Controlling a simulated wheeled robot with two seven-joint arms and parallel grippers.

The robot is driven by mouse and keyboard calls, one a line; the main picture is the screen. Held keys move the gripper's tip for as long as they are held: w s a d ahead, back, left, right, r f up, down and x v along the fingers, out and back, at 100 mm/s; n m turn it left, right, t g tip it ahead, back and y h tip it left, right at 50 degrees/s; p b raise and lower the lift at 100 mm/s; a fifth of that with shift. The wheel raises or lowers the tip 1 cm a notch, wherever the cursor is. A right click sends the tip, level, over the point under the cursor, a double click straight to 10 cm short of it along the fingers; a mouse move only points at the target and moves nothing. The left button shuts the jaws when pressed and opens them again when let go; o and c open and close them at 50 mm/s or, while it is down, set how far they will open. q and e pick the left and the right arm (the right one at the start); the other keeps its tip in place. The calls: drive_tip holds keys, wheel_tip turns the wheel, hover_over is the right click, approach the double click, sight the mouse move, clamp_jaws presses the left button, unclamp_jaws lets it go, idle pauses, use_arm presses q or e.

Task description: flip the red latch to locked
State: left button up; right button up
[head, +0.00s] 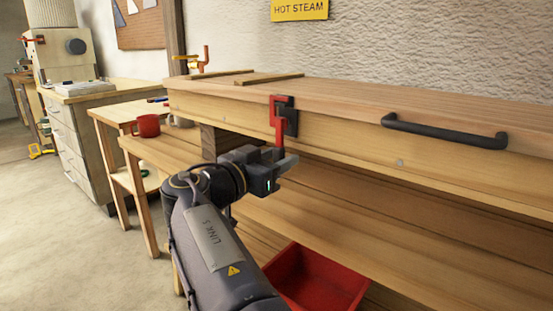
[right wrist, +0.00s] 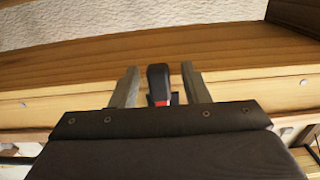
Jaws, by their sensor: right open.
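The red latch (head: 278,128) sits on the front of the long wooden box (head: 350,128), against a black mount (head: 291,118). Its red arm hangs downward in the head view. My right gripper (head: 287,163) is just below the latch's lower end. In the right wrist view, the two fingers of my right gripper (right wrist: 160,68) are apart. The latch's dark part (right wrist: 158,80) shows between them, with a bit of red (right wrist: 161,103) below it. Whether a finger touches the latch I cannot tell. My left gripper is not in view.
A black bar handle (head: 445,131) is on the box front to the right. A red bin (head: 315,280) stands below. A red mug (head: 148,125) stands on a wooden table at left. Two wooden strips (head: 268,78) lie on the box top.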

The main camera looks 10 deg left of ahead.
drive_tip(key=p+v, duration=0.1)
drive_tip(key=v, duration=0.6)
drive_tip(key=shift+s+a, duration=0.2)
drive_tip(key=shift+s, duration=0.1)
drive_tip(key=shift+s, duration=0.1)
